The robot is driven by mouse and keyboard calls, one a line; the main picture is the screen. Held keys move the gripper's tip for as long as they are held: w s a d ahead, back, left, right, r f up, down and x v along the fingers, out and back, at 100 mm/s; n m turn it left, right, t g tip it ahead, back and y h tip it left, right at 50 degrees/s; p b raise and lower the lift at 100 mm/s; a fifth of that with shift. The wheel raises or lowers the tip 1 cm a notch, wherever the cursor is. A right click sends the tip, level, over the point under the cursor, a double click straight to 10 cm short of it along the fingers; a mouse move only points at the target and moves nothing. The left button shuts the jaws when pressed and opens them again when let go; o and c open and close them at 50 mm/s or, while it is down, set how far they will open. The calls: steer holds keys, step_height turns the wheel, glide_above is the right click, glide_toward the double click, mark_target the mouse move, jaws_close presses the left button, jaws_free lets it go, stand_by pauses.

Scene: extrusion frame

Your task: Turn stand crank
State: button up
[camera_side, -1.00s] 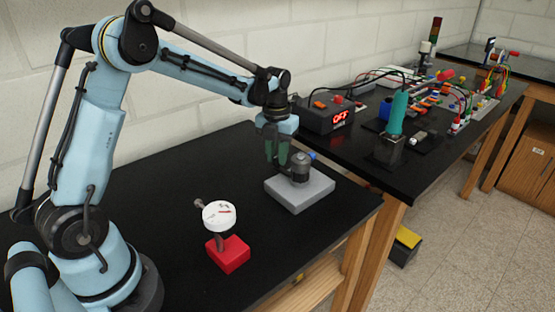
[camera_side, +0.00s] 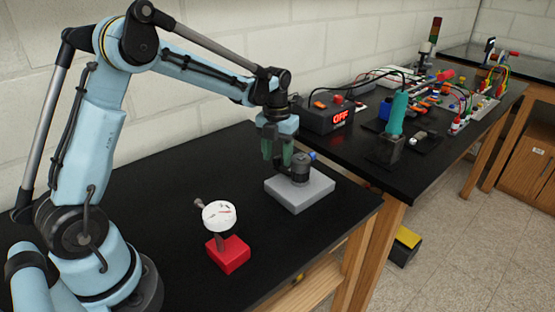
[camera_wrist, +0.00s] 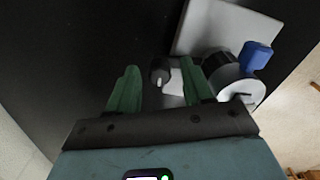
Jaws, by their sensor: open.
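A grey block (camera_side: 300,192) on the black table carries a dark grey cylinder (camera_side: 300,168) with a blue piece (camera_side: 312,155) beside its top. In the wrist view the cylinder (camera_wrist: 222,72) has a pale round face, with the blue piece (camera_wrist: 256,56) at its right. A small dark knob (camera_wrist: 159,72) with a pale part beside it shows between my fingers; its link to the cylinder is partly hidden. My gripper (camera_side: 277,162) is open, with green fingers pointing down just left of the cylinder. In the wrist view my gripper (camera_wrist: 159,68) has its right finger close to the cylinder; contact is unclear.
A red block (camera_side: 228,254) with a white disc (camera_side: 220,215) and a small side knob stands nearer the camera. Behind right, another bench holds a box with a lit OFF display (camera_side: 328,115), a teal-handled tool (camera_side: 397,110) and wiring. The table's left middle is clear.

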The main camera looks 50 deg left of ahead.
step_height(320, 180, up, 12)
stand_by(0.6)
steer(key=shift+s+a, duration=0.1)
steer(key=shift+c, duration=1.3)
steer(key=s+a+n+h, duration=0.1)
steer(key=s+a+f+n, duration=0.1)
steer(key=s+n, duration=0.1)
steer(key=s+a+f+n+t+h, duration=0.1)
steer(key=n, duration=0.1)
steer(key=shift+s+a+f+h, duration=0.25)
steer(key=shift+a+h, duration=0.05)
steer(key=shift+a, duration=0.1)
jaws_close()
steer(key=s+a+f+n+t+h, duration=0.2)
steer(key=s+n+t+h, duration=0.15)
steer(key=s+n, duration=0.4)
steer(key=shift+n+t+y, duration=0.35)
steer(key=shift+n+y, duration=0.1)
steer(key=x, duration=0.9)
steer(key=shift+w+f, duration=0.2)
steer(key=shift+w, duration=0.15)
steer(key=w, duration=0.3)
steer(key=shift+d+f, duration=0.1)
steer(key=shift+d, duration=0.2)
steer(key=shift+w, duration=0.55)
